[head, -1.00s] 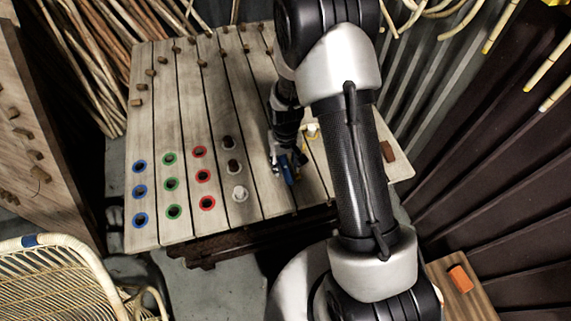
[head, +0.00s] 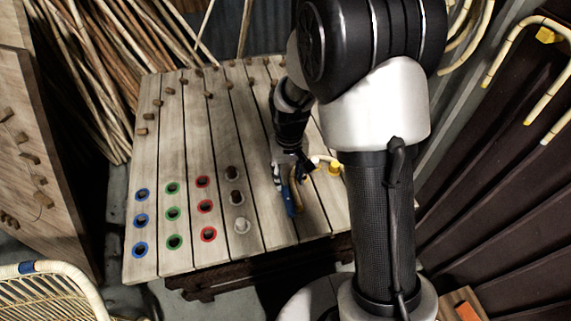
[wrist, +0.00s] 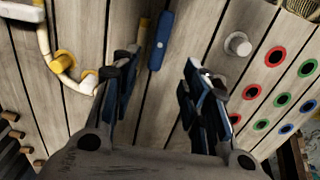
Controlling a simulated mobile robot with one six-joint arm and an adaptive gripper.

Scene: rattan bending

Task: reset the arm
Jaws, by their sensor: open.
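My gripper (head: 290,178) is over the right half of the slatted wooden table (head: 190,120), fingers pointing down. In the wrist view its two dark blue fingers (wrist: 160,90) stand wide apart with nothing between them. A blue tool-like piece (wrist: 161,40) lies on the boards just beyond the fingertips; it also shows in the head view (head: 288,202). A bent rattan piece (wrist: 46,45) with yellow collars lies to the left in the wrist view. In the head view my arm hides the table's right side.
Rows of blue (head: 140,221), green (head: 173,215) and red (head: 205,209) ringed holes lie at the table's left front. A white-ringed row with pegs (head: 240,226) stands beside them. Rattan poles (head: 90,70) lean behind. A wicker chair (head: 45,300) is at lower left.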

